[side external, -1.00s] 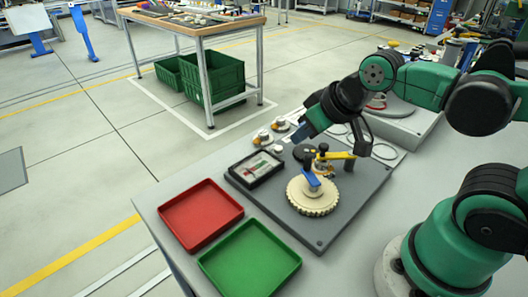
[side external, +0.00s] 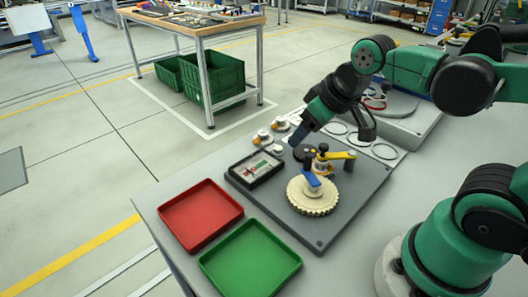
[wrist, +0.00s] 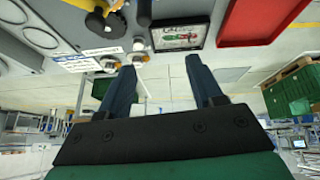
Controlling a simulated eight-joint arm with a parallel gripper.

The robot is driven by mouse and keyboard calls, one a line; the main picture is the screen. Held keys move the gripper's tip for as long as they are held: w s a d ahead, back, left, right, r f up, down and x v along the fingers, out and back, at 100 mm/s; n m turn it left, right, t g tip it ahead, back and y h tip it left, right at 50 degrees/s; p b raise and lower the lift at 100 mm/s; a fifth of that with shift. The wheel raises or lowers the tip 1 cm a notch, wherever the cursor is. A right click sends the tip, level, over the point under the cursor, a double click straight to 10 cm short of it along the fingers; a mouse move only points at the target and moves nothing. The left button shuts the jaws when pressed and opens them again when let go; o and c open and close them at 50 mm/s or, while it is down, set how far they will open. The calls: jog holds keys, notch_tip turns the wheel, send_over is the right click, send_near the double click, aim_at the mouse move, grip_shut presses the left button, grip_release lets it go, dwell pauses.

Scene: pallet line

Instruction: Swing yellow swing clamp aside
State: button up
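The yellow swing clamp (side external: 339,155) is a short yellow bar with a black knob, on the grey fixture plate (side external: 345,205). It stands behind the cream gear (side external: 312,201), beside a black post. A blue clamp (side external: 313,181) lies over the gear's middle. In the wrist view, part of the yellow clamp (wrist: 97,21) shows at the top left edge, partly cut off. My gripper (side external: 298,142) is in the air behind and left of the clamp, apart from it. In the wrist view its two blue fingers (wrist: 160,66) are spread with nothing between them.
A framed panel (side external: 256,168) lies left of the gear. A red tray (side external: 201,214) and a green tray (side external: 250,259) sit at the table's front left. Small knobbed parts (side external: 263,137) and flat rings stand along the back of the table.

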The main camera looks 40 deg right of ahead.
aim_at(324, 145)
jog(key=d+n+g, duration=0.1)
jog(key=d, duration=0.1)
jog(key=d+n+g, duration=0.1)
jog(key=d+g, duration=0.1)
jog(key=d+n+g, duration=0.1)
jog(key=d, duration=0.1)
jog(key=shift+w+f+g, duration=0.15)
jog(key=shift+w+g, duration=0.1)
jog(key=shift+g, duration=0.15)
jog(key=shift+d+f+n+g, duration=0.2)
jog(key=shift+d+n+g, duration=0.1)
jog(key=shift+d+g, duration=0.25)
jog(key=shift+f, duration=2.75)
grip_shut()
